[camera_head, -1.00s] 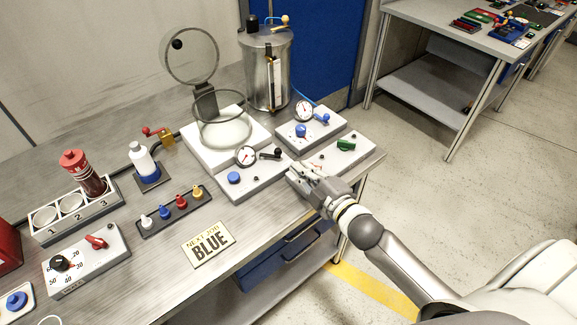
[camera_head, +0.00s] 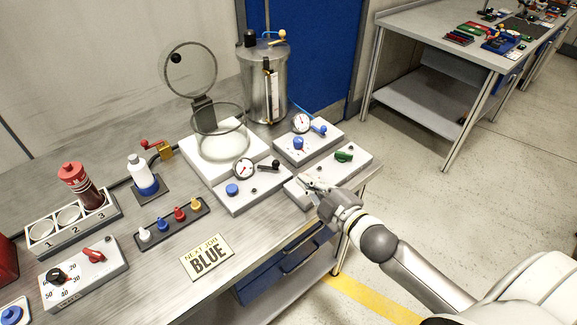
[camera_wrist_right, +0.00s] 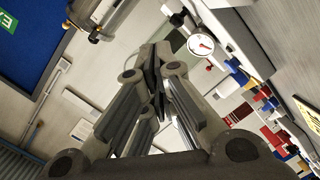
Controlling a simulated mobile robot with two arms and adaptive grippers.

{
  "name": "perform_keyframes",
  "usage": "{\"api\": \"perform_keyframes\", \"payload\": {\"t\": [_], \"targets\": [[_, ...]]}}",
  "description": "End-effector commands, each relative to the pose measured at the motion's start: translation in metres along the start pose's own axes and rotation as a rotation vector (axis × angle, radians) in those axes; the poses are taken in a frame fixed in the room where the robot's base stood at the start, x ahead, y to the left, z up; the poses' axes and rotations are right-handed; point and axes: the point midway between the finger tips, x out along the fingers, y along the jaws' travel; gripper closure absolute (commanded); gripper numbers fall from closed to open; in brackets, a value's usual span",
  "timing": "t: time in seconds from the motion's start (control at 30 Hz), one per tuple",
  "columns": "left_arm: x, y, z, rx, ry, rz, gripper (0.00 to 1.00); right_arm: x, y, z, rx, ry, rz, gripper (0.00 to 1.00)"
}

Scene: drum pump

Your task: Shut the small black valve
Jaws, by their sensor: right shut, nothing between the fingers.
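The small black valve (camera_head: 269,165) is a black lever on a white block, to the right of a round dial gauge (camera_head: 243,168). Its lever lies roughly flat, from left to right in the head view. My right gripper (camera_head: 308,183) is shut and empty, to the right of and nearer than the valve, apart from it, over the white block with the green valve. In the right wrist view the fingers (camera_wrist_right: 157,65) are closed together, and a dial gauge (camera_wrist_right: 201,45) shows beyond them. My left gripper is not in view.
Close by are a green valve (camera_head: 344,156), a blue valve with its gauge (camera_head: 301,124), a glass chamber (camera_head: 220,132) and a metal tank (camera_head: 264,85). A blue knob (camera_head: 232,189) sits left of the black valve.

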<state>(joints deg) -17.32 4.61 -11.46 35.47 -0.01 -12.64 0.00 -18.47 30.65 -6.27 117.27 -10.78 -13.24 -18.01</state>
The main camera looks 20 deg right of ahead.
Motion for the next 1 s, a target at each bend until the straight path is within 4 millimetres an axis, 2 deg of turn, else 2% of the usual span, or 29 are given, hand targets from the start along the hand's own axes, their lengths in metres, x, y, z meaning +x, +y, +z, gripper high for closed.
{"api": "perform_keyframes", "payload": {"t": [0.1, 0.6, 0.8, 1.0], "targets": [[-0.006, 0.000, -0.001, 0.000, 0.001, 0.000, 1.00, -0.001, 0.009, -0.007, 0.160, -0.015, -0.033, 1.00], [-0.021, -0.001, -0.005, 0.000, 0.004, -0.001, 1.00, -0.013, 0.020, -0.020, 0.807, -0.172, -0.131, 1.00], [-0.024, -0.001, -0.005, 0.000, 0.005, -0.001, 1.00, -0.017, 0.021, -0.021, 0.935, -0.219, -0.137, 1.00], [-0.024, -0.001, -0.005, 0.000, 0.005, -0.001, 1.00, -0.018, 0.020, -0.020, 0.966, -0.230, -0.137, 1.00]]}}
